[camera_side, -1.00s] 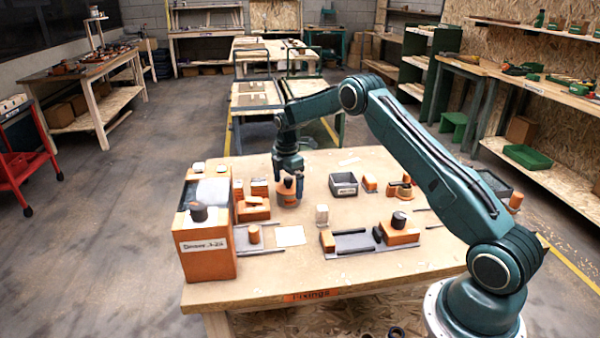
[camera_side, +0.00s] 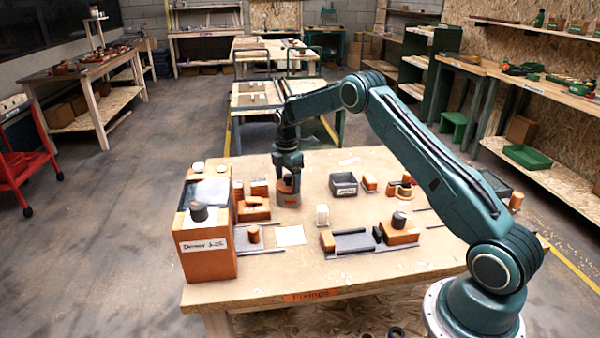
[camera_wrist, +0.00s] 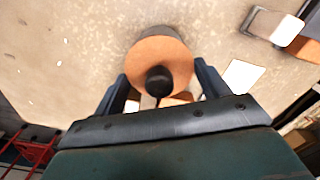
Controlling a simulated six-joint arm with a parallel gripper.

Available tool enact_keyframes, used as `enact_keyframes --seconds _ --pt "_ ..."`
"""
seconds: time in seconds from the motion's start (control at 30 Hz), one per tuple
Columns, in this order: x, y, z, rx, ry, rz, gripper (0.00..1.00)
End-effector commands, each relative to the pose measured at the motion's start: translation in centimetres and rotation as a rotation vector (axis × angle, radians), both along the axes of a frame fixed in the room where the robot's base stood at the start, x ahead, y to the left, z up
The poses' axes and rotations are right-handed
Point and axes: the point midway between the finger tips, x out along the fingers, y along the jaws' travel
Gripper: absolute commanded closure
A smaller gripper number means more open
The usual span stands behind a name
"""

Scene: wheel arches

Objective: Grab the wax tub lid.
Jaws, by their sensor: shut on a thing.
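The wax tub lid (camera_wrist: 150,52) is a round orange disc with a black knob (camera_wrist: 159,80) in the wrist view. In the side view the lid (camera_side: 286,185) sits on top of the grey wax tub (camera_side: 288,199), near the back left of the bench. My gripper (camera_side: 287,180) is over the tub, pointing down, and shut on the lid. In the wrist view its two dark fingers (camera_wrist: 162,82) stand on either side of the lid. The exact contact of the fingertips is hard to see.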

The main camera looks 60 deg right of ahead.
Motion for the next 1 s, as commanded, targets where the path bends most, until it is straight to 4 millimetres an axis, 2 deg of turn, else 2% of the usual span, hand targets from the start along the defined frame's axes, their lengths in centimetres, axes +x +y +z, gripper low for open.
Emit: enact_keyframes --seconds 0.27,0.8,1.0 --pt "0.1 0.0 4.0 -0.002 -0.005 0.0 0.47" --pt "0.1 0.0 15.3 -0.002 -0.005 0.0 0.47" --pt "0.1 0.0 17.8 -0.001 -0.003 0.0 0.47"
